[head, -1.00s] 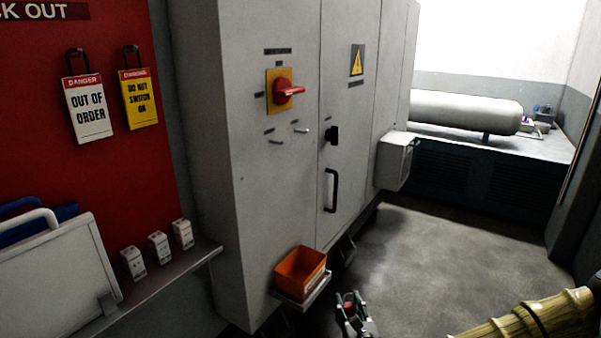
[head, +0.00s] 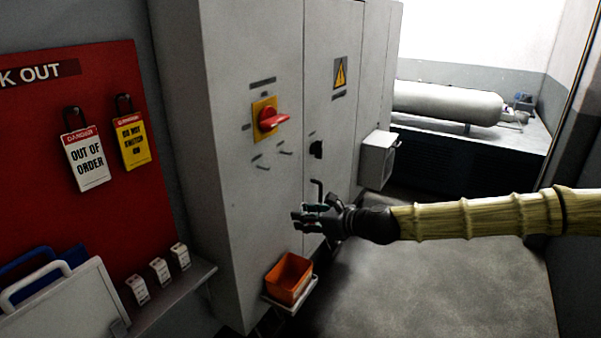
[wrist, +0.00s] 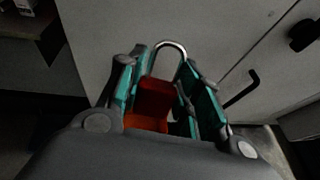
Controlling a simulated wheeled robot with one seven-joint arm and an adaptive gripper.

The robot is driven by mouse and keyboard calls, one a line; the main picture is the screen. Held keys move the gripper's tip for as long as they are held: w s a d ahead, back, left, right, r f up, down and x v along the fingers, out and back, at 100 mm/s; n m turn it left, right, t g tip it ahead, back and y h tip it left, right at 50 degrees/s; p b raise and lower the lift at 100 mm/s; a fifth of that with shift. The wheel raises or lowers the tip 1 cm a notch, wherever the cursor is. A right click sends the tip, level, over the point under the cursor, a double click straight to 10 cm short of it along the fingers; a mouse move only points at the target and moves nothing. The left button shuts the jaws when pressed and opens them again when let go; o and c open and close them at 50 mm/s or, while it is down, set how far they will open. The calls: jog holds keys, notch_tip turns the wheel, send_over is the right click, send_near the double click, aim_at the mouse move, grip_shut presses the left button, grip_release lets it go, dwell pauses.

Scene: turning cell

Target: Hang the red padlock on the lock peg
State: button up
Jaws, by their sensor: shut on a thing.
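The red padlock (wrist: 155,97) is between the teal fingers of my gripper (wrist: 158,82) in the wrist view, its silver shackle pointing away from the palm. In the head view my gripper (head: 298,214) is in front of the grey cabinet, pointing left, and the padlock cannot be made out there. Two small pegs stick out of the cabinet door, a left one (head: 263,166) and a right one (head: 286,152), below the red rotary switch (head: 270,119) on its yellow plate. Their labels are too small to read. My gripper is below the pegs and apart from them.
An orange bin (head: 288,278) sits on a small bracket below my gripper. A black door handle (head: 317,190) is just behind the gripper. A red lockout board (head: 60,215) with tags and a shelf (head: 185,292) stand at left. The floor at right is clear.

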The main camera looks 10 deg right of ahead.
notch_tip(320, 180, up, 11)
jog(key=a+n+g+y+p, duration=0.1)
jog(key=a+n+g+p, duration=0.1)
jog(key=p, duration=0.1)
jog(key=shift+w+a+f+b, duration=0.1)
jog(key=shift+w+a+b, duration=0.4)
jog(key=shift+a, duration=0.55)
jog(key=shift+w+a+f+b, duration=0.1)
jog(key=shift+w+a+b, duration=0.25)
jog(key=shift+w+a, duration=0.55)
jog(key=shift+w+a+b, duration=0.4)
jog(key=shift+w+a, duration=0.05)
jog(key=shift+a, duration=0.7)
jog(key=shift+b+x, duration=0.4)
jog(key=shift+x, duration=0.35)
jog(key=shift+f, duration=0.15)
jog(key=o, duration=1.1)
